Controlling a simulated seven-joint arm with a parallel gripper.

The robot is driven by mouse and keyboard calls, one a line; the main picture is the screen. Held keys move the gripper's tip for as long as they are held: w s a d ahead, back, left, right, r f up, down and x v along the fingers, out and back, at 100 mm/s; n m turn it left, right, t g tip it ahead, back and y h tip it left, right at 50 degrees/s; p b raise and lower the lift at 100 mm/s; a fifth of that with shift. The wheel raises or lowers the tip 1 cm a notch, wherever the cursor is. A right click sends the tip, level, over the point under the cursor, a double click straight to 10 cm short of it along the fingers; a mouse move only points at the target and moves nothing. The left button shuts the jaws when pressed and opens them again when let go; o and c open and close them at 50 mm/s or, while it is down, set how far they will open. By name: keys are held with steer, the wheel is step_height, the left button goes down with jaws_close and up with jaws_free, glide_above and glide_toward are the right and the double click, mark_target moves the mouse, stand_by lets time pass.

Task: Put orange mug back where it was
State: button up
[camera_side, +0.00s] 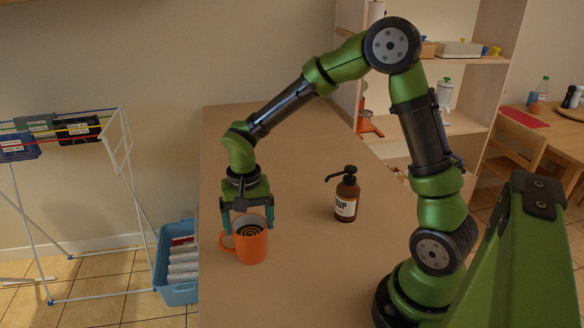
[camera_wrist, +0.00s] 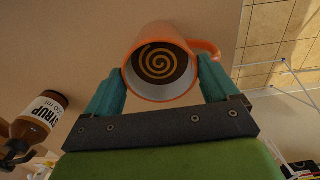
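The orange mug (camera_side: 252,248) appears upright on the brown tabletop near its left front edge, with a dark spiral showing inside. Its handle points left in the side view and to the right in the wrist view. My gripper (camera_side: 248,226) points down over the mug, its teal fingers spread wide on either side of the rim. In the wrist view the mug (camera_wrist: 150,90) sits between the fingertips (camera_wrist: 163,72). The fingers look very close to the wall; whether they touch it is hard to tell.
A brown syrup bottle (camera_side: 346,198) with a black pump stands to the right of the mug; it also shows in the wrist view (camera_wrist: 38,115). The tabletop (camera_side: 310,255) between and behind them is clear. A blue basket (camera_side: 177,290) and drying rack stand left of the table.

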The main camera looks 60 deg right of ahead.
steer(key=shift+o, duration=0.8)
steer(key=shift+r, duration=0.1)
step_height(320, 180, up, 12)
steer(key=s+r+n+t+y, duration=0.1)
steer(key=s+r+n+t, duration=0.1)
steer(key=s, duration=0.5)
steer(key=s+r+n+t+y, duration=0.1)
steer(key=s+r+n+t, duration=0.1)
steer(key=s+t, duration=0.3)
steer(key=s+n, duration=0.1)
steer(key=s, duration=0.1)
steer(key=shift+s+r, duration=0.2)
steer(key=shift+s, duration=0.1)
